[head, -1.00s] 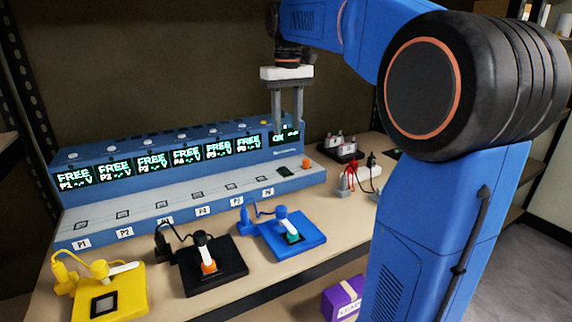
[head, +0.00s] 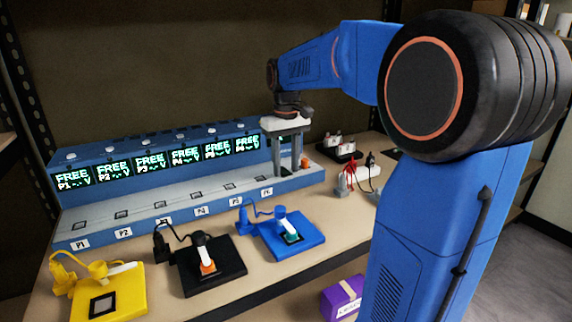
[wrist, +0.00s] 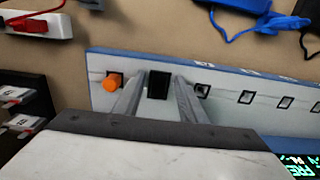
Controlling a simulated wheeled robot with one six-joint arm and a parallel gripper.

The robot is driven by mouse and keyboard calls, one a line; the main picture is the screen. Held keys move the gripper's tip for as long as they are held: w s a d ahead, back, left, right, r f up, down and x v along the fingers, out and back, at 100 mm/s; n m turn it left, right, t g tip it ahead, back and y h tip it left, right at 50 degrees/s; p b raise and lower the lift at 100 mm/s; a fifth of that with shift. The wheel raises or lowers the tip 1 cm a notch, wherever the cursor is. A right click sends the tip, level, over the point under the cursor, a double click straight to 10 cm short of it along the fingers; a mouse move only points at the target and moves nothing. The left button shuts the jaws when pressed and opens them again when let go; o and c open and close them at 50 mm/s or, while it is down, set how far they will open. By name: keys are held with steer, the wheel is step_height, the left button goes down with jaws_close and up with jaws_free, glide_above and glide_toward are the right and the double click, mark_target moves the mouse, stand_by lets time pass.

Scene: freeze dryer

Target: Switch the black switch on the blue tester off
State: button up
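The blue tester (head: 130,210) is a long blue bench unit with a row of screens and a pale sloped front panel. Its black switch (wrist: 158,86) shows in the wrist view as a dark rectangle on the pale panel, beside an orange knob (wrist: 112,85). My gripper (head: 287,175) is low over the right end of the panel. In the wrist view my gripper (wrist: 150,82) has its two fingers apart, with the switch seen between them. I cannot tell whether the fingertips touch the panel. In the head view my gripper mostly hides the switch and the rightmost screen.
Yellow (head: 112,298), black (head: 215,270) and blue (head: 300,228) pads with cables lie in front of the tester. A dark rack (head: 340,148) and a white power strip (head: 370,175) with red plugs stand to the right. A purple box (head: 343,298) is below the table edge.

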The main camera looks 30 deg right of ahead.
jaws_close()
steer(key=shift+w+r+g, duration=0.1)
steer(key=shift+w+g, duration=0.15)
steer(key=shift+g, duration=0.5)
steer(key=shift+w+r+g, duration=0.1)
steer(key=shift+w+g, duration=0.1)
steer(key=shift+g, duration=0.55)
jaws_free()
